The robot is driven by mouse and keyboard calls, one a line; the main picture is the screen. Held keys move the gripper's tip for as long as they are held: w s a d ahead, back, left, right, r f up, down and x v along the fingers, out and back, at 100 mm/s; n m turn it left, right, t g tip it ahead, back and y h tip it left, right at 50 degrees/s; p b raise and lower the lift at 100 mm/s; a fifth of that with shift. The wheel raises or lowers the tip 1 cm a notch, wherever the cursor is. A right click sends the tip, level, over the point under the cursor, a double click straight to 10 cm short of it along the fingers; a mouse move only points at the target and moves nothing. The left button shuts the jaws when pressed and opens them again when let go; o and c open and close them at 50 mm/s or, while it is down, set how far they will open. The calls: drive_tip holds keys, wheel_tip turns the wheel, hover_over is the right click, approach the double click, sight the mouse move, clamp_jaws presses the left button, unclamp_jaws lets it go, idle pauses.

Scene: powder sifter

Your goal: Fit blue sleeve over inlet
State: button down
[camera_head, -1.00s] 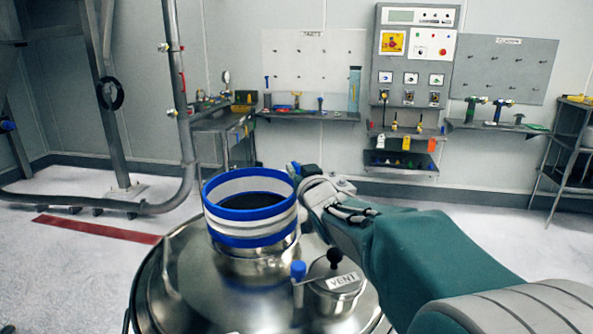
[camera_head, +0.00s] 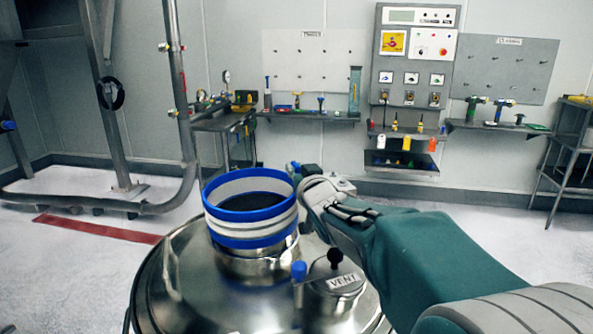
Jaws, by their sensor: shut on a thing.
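The blue sleeve (camera_head: 252,237) is a white, translucent band with blue rings at top and bottom. It sits upright at the metal inlet (camera_head: 258,265) on top of the steel vessel (camera_head: 190,285). The inlet's metal neck shows just below the sleeve's lower ring; how far the sleeve overlaps it cannot be told. My gripper (camera_head: 300,174) is at the sleeve's right side, shut on its upper rim. The fingertips are partly hidden behind the rim and my wrist.
A vent cap (camera_head: 338,282) with a black knob and a blue-topped handle (camera_head: 298,271) stand on the lid, right of the inlet, beneath my arm. A pipe frame (camera_head: 185,130) stands at left. The control panel (camera_head: 415,55) and tool shelf (camera_head: 310,115) are on the far wall.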

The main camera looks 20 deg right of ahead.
drive_tip(key=shift+f, duration=0.75)
drive_tip(key=c, duration=0.6)
unclamp_jaws()
drive_tip(key=shift+a, duration=0.1)
wheel_tip(320, 180, up, 10)
drive_tip(key=shift+f, duration=0.1)
idle(0.3)
